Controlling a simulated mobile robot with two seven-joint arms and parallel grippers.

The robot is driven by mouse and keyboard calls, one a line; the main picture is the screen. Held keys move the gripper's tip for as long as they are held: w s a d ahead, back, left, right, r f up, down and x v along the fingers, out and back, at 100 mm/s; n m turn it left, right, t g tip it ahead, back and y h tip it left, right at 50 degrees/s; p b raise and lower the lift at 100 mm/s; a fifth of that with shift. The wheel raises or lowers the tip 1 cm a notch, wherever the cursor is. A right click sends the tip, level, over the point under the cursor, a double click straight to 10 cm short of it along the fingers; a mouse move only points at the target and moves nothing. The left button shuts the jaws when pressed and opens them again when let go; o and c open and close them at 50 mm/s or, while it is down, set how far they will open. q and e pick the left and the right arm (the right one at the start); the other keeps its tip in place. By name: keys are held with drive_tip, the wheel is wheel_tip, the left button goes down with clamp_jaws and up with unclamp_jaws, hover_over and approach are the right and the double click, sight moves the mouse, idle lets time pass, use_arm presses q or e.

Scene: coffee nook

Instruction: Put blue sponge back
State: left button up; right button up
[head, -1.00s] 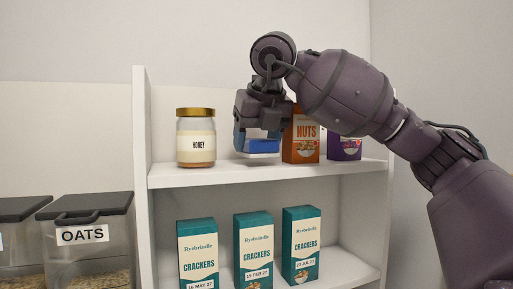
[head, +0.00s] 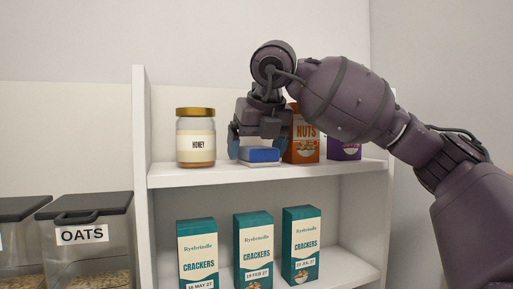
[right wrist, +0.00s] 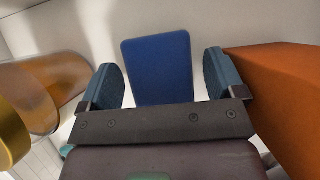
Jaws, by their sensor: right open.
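The blue sponge (head: 261,155) has a pale lower layer in the head view. It lies flat on the upper shelf (head: 210,178), between the honey jar (head: 195,140) and the orange nuts box (head: 301,146). My right gripper (head: 259,143) is directly above it, pointing down, with its blue fingers spread wide. In the right wrist view the sponge (right wrist: 158,68) shows between the two open fingers, with a gap on each side. The right finger is close to the orange box (right wrist: 282,90). My left gripper is not in view.
A purple box (head: 345,149) stands right of the nuts box, partly behind my right arm. Several teal cracker boxes (head: 253,250) stand on the lower shelf. Oats containers (head: 85,245) stand at the lower left. The shelf's front strip is clear.

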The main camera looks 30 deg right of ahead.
drive_tip(key=v, duration=1.2)
drive_tip(key=shift+r, duration=0.1)
